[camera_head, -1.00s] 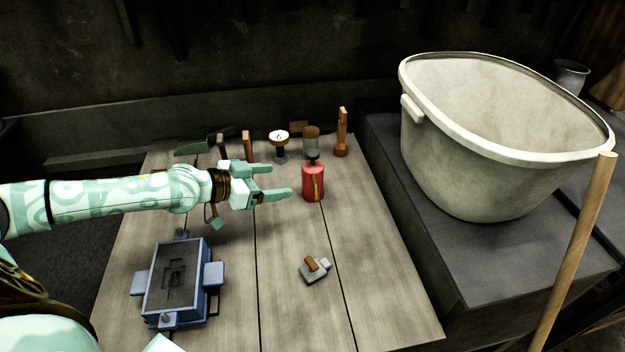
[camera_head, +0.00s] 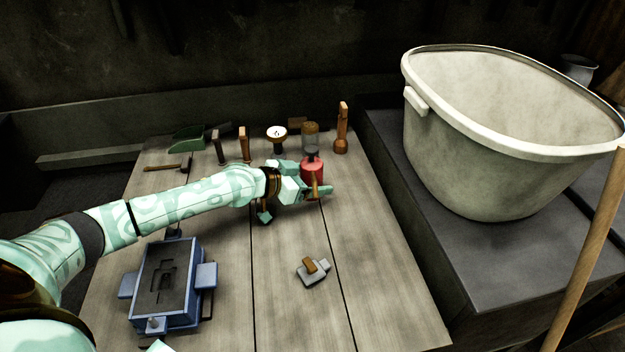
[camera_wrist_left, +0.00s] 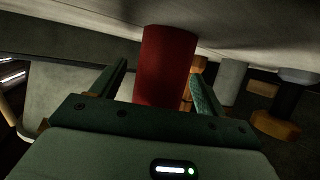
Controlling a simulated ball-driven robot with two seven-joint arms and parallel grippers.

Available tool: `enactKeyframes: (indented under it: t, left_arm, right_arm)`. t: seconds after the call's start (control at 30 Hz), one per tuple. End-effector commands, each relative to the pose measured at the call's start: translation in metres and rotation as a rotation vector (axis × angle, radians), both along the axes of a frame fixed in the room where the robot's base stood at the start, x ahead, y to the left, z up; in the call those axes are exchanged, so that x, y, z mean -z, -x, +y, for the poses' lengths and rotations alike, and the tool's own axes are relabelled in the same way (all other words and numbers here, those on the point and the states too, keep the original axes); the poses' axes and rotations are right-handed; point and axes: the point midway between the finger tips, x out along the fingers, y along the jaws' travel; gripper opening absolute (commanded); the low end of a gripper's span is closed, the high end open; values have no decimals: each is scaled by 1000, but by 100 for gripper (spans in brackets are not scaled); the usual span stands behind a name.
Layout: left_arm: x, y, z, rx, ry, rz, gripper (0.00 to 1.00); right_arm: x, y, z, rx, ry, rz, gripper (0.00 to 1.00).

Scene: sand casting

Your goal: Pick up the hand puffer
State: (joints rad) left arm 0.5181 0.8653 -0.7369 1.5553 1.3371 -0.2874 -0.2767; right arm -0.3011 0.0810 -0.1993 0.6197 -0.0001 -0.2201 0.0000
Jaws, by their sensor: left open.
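In the left wrist view, the red cylinder (camera_wrist_left: 165,62) stands between the two spread fingers, with a gap visible on the left side. Contact on the right side is unclear. The near finger covers the cylinder's lower part in the head view.
Close behind the puffer stand a brown-topped jar (camera_head: 310,136), a candle-like holder (camera_head: 277,136) and an upright wooden tool (camera_head: 342,130). A blue mold box (camera_head: 168,285) sits front left, and a small grey block (camera_head: 312,272) lies front middle. A large pale bucket (camera_head: 490,130) stands right.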

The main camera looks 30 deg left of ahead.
Motion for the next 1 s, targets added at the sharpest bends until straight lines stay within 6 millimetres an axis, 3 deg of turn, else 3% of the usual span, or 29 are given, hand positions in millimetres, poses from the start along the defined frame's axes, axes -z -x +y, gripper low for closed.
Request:
enactKeyframes:
  t: [0.2,0.27,0.4,0.43,0.77,1.0]
  left_arm:
    - [0,-1,0,-1,-2,0,74]
    - [0,-1,0,-1,-2,0,60]
    - [0,-1,0,-1,-1,-1,21]
    - [0,-1,0,-1,-1,-1,18]
    - [-4,-1,0,-1,0,-2,18]
    - [-36,-2,0,-1,-2,-7,18]
  right_arm:
    - [0,-1,1,0,-1,-2,60]
    - [0,-1,1,0,-2,-2,60]
    - [0,-1,2,0,-3,-1,60]
    - [0,-1,2,0,-3,-1,60]
    - [-2,-2,2,0,-2,-3,60]
    - [-16,-5,2,0,-3,-12,60]
